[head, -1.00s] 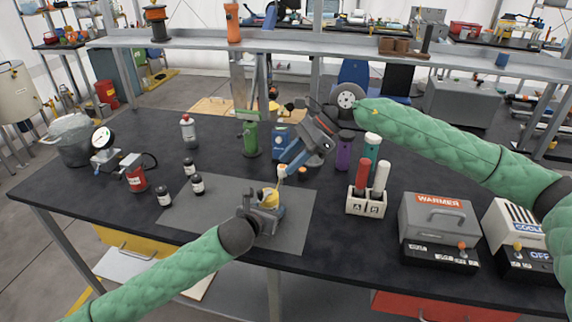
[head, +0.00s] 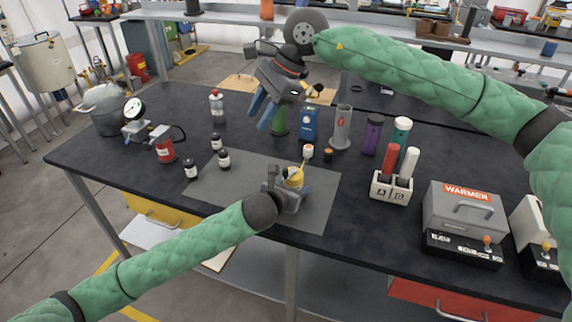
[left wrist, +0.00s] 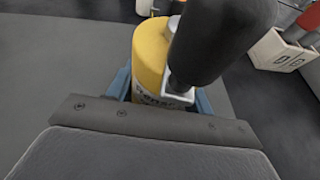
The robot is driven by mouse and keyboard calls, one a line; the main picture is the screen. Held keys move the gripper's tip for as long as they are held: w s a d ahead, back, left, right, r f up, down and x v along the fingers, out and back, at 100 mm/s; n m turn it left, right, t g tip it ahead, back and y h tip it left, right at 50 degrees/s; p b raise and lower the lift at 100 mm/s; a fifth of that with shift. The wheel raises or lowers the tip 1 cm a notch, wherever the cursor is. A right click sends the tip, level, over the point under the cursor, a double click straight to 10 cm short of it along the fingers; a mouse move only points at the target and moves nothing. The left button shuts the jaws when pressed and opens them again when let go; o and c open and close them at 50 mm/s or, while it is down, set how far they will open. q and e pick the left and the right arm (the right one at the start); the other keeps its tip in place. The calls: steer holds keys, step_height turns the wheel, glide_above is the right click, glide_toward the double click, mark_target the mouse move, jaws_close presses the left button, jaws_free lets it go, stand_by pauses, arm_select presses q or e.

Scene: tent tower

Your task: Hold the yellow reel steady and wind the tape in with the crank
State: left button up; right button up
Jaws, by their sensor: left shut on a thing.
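The yellow reel (head: 295,173) stands over the grey mat, between the jaws of my left gripper (head: 289,188), which is shut on it. In the left wrist view the reel (left wrist: 150,58) shows close up, with the blue jaws at its sides. The crank (left wrist: 218,40), a thick dark handle on a pale metal bracket, hides the reel's right part there. No loose tape can be made out. My right gripper (head: 264,114) is raised behind and left of the reel, apart from it; its blue fingers look parted and empty.
A rack (head: 380,187) with red and white tubes and the warmer box (head: 464,210) stand right. A blue box (head: 311,122), a grey cylinder (head: 341,130) and a purple bottle (head: 372,135) stand behind.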

step_height(320, 180, down, 3)
steer(key=n+h, duration=0.1)
steer(key=h, duration=0.2)
steer(key=t+h, duration=0.1)
steer(key=h, duration=0.2)
glide_toward(285, 168)
steer(key=shift+n, duration=0.3)
steer(key=f, duration=0.8)
steer(key=shift+s+d+f, duration=0.15)
steer(key=shift+s+f, duration=0.1)
steer(key=shift+f, duration=0.15)
jaws_close()
